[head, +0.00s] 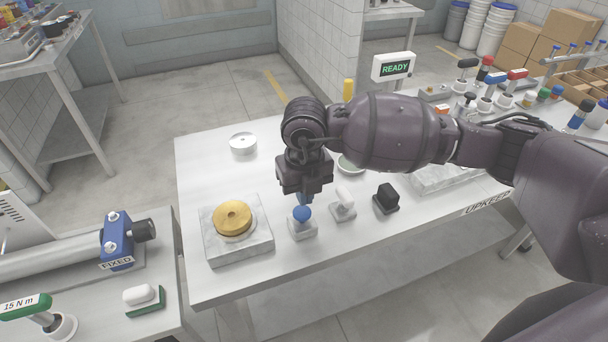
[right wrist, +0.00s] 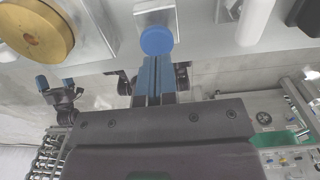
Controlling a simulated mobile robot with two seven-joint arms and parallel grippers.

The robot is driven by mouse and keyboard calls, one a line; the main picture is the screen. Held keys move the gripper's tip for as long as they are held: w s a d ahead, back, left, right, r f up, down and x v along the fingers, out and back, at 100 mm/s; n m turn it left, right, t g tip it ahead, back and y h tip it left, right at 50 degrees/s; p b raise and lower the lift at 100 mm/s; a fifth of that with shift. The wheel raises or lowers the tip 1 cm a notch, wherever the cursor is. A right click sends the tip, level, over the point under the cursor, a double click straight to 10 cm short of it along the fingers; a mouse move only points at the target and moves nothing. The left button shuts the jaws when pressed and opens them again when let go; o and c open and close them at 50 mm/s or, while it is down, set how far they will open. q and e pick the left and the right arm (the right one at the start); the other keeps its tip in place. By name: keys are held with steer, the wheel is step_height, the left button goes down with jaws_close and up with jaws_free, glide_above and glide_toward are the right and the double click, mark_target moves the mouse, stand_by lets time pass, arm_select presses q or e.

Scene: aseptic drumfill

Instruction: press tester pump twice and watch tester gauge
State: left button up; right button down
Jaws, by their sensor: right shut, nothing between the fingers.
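My right gripper (head: 303,200) is shut and empty, pointing down directly over a blue round knob (head: 302,214) on a small pale base. In the right wrist view the blue fingertips (right wrist: 156,72) are right by the blue knob (right wrist: 157,40); I cannot tell if they touch. No label shows which thing is the tester pump. A green-rimmed round thing (head: 350,164), possibly a dial, is partly hidden behind my right arm, and no reading shows.
A brass disc (head: 233,216) on a stone block (head: 262,243) stands left of the knob. A white-topped piece (head: 343,198) and a black one (head: 387,194) stand close on the right. A READY display (head: 394,68) is behind. The table's (head: 205,160) back left is mostly clear.

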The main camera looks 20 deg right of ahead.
mark_target(304, 211)
steer(key=shift+f, duration=1.5)
step_height(304, 211, down, 2)
steer(key=shift+f+b, duration=0.15)
steer(key=shift+b, duration=0.25)
steer(key=shift+s, duration=0.1)
